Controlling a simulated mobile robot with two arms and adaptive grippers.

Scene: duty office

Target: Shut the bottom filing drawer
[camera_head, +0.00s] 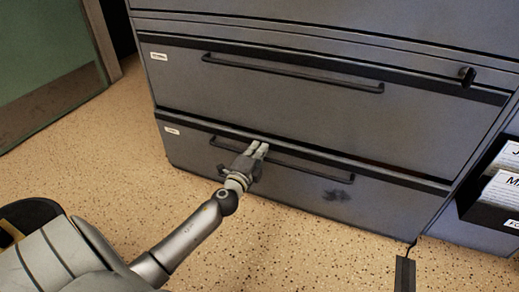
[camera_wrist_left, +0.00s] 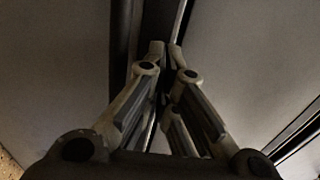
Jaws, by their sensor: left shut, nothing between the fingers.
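The bottom filing drawer (camera_head: 300,188) is the lowest grey front of the cabinet. It looks flush or nearly flush with the drawer above; I cannot tell whether a small gap remains. Its dark bar handle (camera_head: 318,172) runs across the front, and my left gripper hides part of its left half. My left gripper (camera_head: 262,149) is shut and empty, with its fingertips at the drawer's upper edge, above the handle. In the left wrist view the fingertips (camera_wrist_left: 167,50) are together beside a dark strip; contact is unclear. My right gripper is out of view.
The upper drawer (camera_head: 300,105) with its own bar handle (camera_head: 290,73) looks shut. A black holder with papers (camera_head: 503,185) is at the right edge. A green panel (camera_head: 45,60) stands at the left. The speckled floor (camera_head: 290,250) before the cabinet is clear.

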